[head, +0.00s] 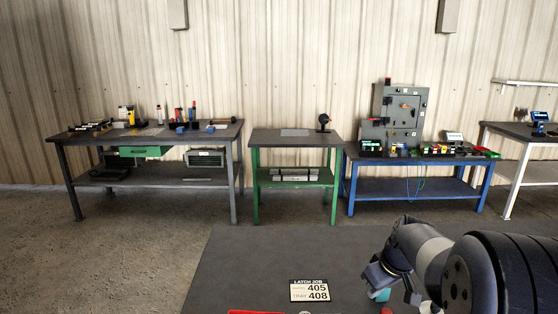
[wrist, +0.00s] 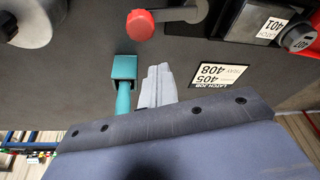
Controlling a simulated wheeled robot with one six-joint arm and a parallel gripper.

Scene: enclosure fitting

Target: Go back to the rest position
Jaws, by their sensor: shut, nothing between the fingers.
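My gripper (wrist: 158,86) is shut, its light grey fingers together with nothing between them. It hangs over the dark grey table top in front of me; in the head view my gripper (head: 388,284) is at the lower right. A teal part (wrist: 124,82) with a square head and round stem lies beside the fingers in the wrist view, apart from them as far as I can tell. A job card (head: 310,290) reading "LATCH JOB", 405 and tray 408 lies on the table; it also shows upside down in the wrist view (wrist: 216,75).
A red-capped part (wrist: 139,25) and a grey cylinder (wrist: 34,20) are near my gripper. A dark block labelled 401 (wrist: 262,22) is at upper right. Benches (head: 145,134) and a grey enclosure (head: 399,112) stand along the wall. Floor between is clear.

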